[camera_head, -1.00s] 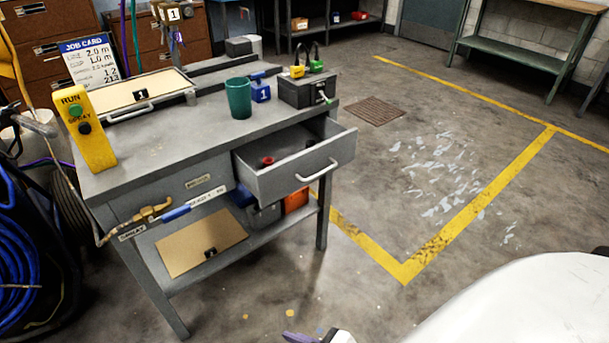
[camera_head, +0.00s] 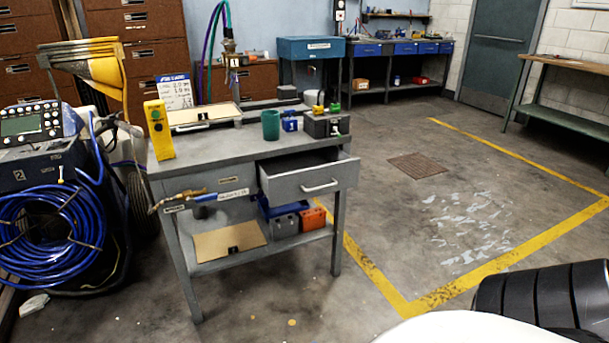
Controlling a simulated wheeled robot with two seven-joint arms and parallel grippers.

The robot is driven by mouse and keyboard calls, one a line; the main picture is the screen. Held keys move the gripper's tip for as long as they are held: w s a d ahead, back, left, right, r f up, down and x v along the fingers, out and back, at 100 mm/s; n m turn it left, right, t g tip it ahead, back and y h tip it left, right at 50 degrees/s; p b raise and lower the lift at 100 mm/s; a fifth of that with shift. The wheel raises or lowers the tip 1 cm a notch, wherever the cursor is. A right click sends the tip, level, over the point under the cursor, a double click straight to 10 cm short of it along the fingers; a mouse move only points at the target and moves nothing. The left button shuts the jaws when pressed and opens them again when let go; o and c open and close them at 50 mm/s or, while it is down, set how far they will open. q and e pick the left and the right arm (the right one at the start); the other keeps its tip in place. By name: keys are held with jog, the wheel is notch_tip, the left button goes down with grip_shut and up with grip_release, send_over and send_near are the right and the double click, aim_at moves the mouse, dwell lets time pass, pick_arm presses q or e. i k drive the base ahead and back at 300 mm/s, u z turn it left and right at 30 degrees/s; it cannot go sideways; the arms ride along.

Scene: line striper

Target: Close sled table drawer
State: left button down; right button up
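The grey sled table (camera_head: 220,152) stands left of the middle in the head view. Its drawer (camera_head: 290,186) is pulled out towards the front right, with a pale bar handle (camera_head: 320,186) on its front. The drawer's inside is only partly visible, and what lies in it cannot be made out. Neither of my grippers is in view. A black ribbed part at the lower right edge and a white rounded surface at the bottom look like parts of my own body, apart from the table.
A green cup (camera_head: 271,125), a yellow control box (camera_head: 158,130) and a dark grey box (camera_head: 326,125) stand on the tabletop. The lower shelf holds an orange bin (camera_head: 312,218). A blue hose coil (camera_head: 50,237) is at left. The floor right of the table is clear.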

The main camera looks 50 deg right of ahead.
aim_at(299, 176)
jog(key=z, duration=0.55)
jog(key=i, duration=1.4)
jog(key=z, duration=1.5)
jog(key=i, duration=0.4)
jog(key=z, duration=1)
jog(key=k, duration=0.75)
jog(key=u, duration=0.8)
jog(key=i, duration=0.5)
